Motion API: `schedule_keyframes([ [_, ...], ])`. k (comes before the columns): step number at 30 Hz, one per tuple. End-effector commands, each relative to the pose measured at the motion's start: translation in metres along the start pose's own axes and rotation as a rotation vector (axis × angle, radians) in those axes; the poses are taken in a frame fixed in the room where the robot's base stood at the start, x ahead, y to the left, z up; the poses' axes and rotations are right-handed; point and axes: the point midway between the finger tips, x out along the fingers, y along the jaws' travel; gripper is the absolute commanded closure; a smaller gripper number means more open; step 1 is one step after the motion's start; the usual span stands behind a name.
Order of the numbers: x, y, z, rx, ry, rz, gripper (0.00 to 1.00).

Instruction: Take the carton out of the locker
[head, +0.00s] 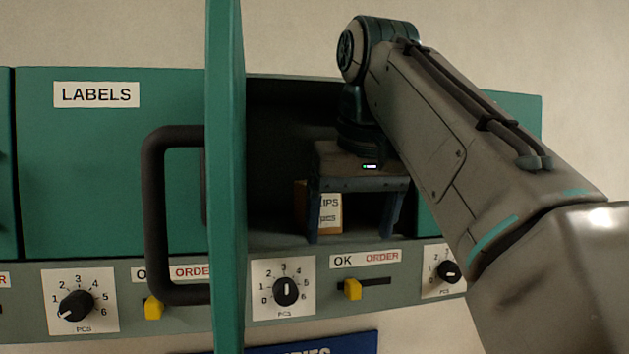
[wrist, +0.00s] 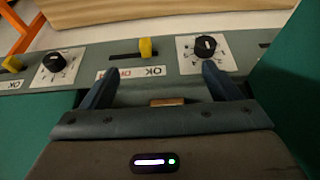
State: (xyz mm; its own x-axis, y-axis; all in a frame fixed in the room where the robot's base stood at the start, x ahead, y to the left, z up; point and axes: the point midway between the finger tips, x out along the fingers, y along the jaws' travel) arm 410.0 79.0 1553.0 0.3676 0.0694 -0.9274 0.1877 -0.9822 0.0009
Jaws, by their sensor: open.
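The carton (head: 330,213) is a small brown box with a white label, standing on the floor of the open locker (head: 275,170). My gripper (head: 352,232) reaches down into the locker with its two fingers apart. In the head view the left finger crosses in front of the carton, hiding part of it; the space by the right finger looks empty. In the wrist view, a thin brown strip of the carton (wrist: 167,102) shows between the fingers of my gripper (wrist: 158,78), just past the palm edge. I cannot tell whether a finger touches it.
The locker's green door (head: 226,180) stands open at its left, with a dark handle (head: 155,215) sticking out. A closed LABELS locker (head: 100,170) is further left. Below runs a panel with dials (head: 286,290) and yellow sliders (head: 353,289).

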Motion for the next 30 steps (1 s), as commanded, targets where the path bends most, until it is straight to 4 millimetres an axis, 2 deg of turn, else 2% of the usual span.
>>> schedule_keyframes([
  [1, -0.012, -0.002, -0.004, -0.004, 0.004, -0.002, 0.16],
  [5, -0.017, -0.004, -0.011, -0.01, 0.007, -0.005, 0.16],
  [15, 0.005, -0.007, -0.068, -0.014, 0.006, -0.007, 0.16],
  [25, 0.016, -0.006, -0.091, -0.011, 0.007, -0.005, 0.16],
  [30, 0.026, -0.006, -0.12, -0.01, 0.007, -0.005, 0.16],
])
